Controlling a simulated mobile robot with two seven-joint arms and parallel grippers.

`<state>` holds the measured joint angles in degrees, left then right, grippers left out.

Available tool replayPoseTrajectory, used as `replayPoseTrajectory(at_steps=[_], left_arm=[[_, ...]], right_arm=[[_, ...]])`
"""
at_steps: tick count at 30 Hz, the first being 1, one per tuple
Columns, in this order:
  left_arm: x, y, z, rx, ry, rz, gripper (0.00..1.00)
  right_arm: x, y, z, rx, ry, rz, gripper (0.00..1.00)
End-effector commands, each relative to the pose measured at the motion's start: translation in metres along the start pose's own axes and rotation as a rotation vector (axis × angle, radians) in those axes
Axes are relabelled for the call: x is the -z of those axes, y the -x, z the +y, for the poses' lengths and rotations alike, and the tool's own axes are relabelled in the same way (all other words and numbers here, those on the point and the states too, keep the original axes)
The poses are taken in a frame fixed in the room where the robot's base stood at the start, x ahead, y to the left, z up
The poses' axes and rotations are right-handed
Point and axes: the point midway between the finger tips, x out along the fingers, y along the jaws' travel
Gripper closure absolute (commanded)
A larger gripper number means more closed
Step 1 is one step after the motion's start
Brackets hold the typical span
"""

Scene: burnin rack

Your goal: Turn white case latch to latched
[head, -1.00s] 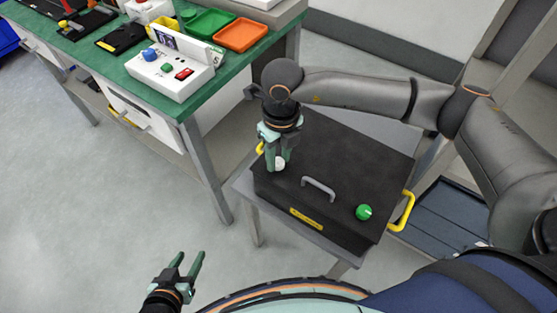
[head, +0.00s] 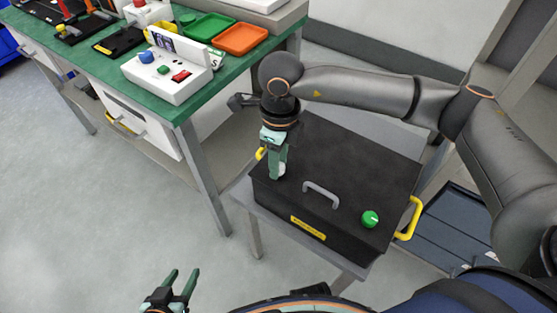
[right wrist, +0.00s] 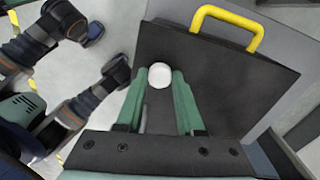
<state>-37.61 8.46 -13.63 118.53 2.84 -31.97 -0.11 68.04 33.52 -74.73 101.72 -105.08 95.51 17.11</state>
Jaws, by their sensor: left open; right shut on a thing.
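The black case (head: 335,165) lies closed on a small grey table, with a grey lid handle (head: 320,193) in the middle of its top. The white latch (head: 281,170) is a round knob on the left part of the lid, partly hidden by my right gripper (head: 278,176) in the head view. In the right wrist view the white latch (right wrist: 160,75) sits between the two green fingertips of my right gripper (right wrist: 160,84), which is shut on it. A green knob (head: 370,219) is on the lid's right part. My left gripper (head: 180,283) is open and empty, low at the left, away from the case.
A green-topped workbench (head: 176,106) stands at the left with a white control box (head: 168,75), a green tray (head: 208,27) and an orange tray (head: 240,39). Yellow handles (head: 411,218) stick out from the case sides. Clear floor lies between bench and case.

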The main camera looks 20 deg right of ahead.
Motion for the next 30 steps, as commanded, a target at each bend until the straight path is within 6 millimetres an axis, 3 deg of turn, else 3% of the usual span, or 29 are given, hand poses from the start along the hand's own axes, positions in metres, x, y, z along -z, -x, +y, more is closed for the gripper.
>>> replayPoseTrajectory(at_steps=[8,9,17,25,30], left_arm=[[-0.002,0.0,0.0,0.001,0.001,-0.005,0.5],[-0.002,0.0,0.0,0.001,0.001,-0.005,0.5],[-0.004,0.0,-0.001,0.001,0.001,-0.008,0.5],[-0.004,0.0,-0.001,0.001,0.001,-0.008,0.5],[-0.002,0.001,0.0,0.001,0.001,-0.008,0.5]], right_arm=[[0.0,0.001,0.0,0.001,0.003,-0.001,1.0],[0.0,0.001,0.0,0.001,0.002,-0.001,0.62],[0.0,0.0,0.0,0.001,0.001,-0.001,0.33],[0.0,0.001,0.0,0.001,0.0,-0.001,0.33],[-0.001,0.019,0.0,0.002,0.001,-0.004,0.33]])
